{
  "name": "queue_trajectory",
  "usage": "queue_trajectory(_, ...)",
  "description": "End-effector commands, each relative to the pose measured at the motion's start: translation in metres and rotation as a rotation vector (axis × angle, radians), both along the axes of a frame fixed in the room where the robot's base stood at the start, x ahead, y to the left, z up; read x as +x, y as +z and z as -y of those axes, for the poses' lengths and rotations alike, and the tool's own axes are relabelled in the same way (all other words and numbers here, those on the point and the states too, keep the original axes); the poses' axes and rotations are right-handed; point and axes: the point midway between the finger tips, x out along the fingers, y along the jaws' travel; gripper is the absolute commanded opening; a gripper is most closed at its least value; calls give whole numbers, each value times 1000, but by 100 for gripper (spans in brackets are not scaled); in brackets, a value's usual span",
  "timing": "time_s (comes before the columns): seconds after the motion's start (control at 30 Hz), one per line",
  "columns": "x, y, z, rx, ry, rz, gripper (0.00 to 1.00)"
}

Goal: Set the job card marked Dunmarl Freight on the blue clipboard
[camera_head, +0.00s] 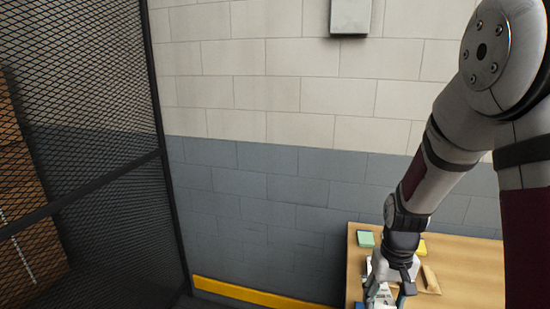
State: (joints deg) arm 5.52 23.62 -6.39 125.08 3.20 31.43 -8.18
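My gripper (388,293) hangs low over the left part of the wooden table, at the bottom of the head view. Its fingers look spread, with a white item (382,299) showing between and below them. I cannot tell whether the fingers touch that item. It has faint dark marks, too small to read, so I cannot tell whether it is the Dunmarl Freight job card. A small blue patch (359,305) shows at the table's left edge. I cannot tell whether it is the clipboard, as the frame cuts it off.
The wooden table (470,265) has a green block (365,239) at its back left, a yellow item (422,247) partly behind my arm, and a tan item (430,279) right of my gripper. The table's right part is clear. A mesh fence (90,120) stands left.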

Motion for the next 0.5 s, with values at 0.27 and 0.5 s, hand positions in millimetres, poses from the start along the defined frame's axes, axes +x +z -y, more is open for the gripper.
queue_trajectory(0.27,57,-25,-69,12,94,0,38)
queue_trajectory(0.5,86,-48,-81,15,104,1,38)
